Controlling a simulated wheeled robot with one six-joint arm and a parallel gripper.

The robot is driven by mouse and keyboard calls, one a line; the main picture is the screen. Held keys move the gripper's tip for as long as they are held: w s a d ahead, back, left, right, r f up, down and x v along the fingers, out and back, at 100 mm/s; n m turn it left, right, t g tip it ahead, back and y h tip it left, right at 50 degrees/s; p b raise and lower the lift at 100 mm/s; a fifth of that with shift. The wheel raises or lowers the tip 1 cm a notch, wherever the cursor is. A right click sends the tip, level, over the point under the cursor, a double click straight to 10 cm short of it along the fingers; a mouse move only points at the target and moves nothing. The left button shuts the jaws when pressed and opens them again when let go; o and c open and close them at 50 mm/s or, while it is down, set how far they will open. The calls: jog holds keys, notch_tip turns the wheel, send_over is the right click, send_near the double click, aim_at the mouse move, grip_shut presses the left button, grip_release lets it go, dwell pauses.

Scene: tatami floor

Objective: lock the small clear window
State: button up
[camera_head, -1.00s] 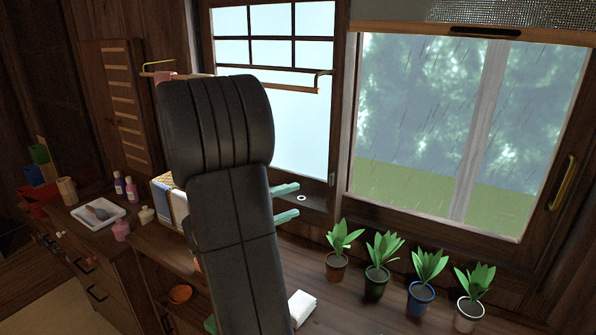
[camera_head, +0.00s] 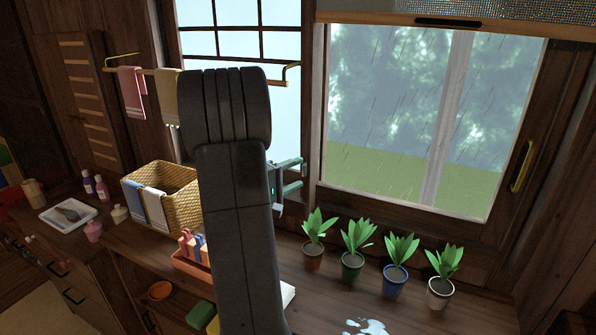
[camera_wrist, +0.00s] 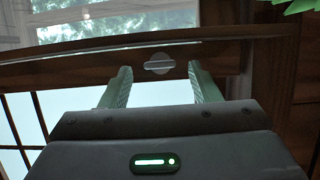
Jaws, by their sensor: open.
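The clear window (camera_head: 385,110) shows rain and greenery at the right of the head view; glass with greenery also appears at the top of the wrist view (camera_wrist: 115,22). The bar lies about level in that picture. My gripper (camera_wrist: 160,72) is open and empty, with one green finger on each side of the latch; contact cannot be told. In the head view my gripper (camera_head: 303,173) is beside the window's left frame, and the latch cannot be made out.
Several potted plants (camera_head: 353,255) stand on the counter below the window, right of my gripper. A wicker basket (camera_head: 178,185) and an orange caddy (camera_head: 190,263) are to the left. A towel rail (camera_head: 287,83) crosses the pale latticed window. A white puddle (camera_head: 366,327) lies in front.

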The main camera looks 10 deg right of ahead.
jog(key=shift+x, duration=0.85)
jog(key=c, duration=1)
jog(key=n+h+b, duration=0.1)
jog(key=n+b, duration=0.2)
jog(key=b, duration=0.1)
jog(key=shift+f+t+b, duration=0.2)
jog(key=shift+t+b, duration=0.15)
jog(key=shift+t, duration=0.05)
jog(key=o, duration=1)
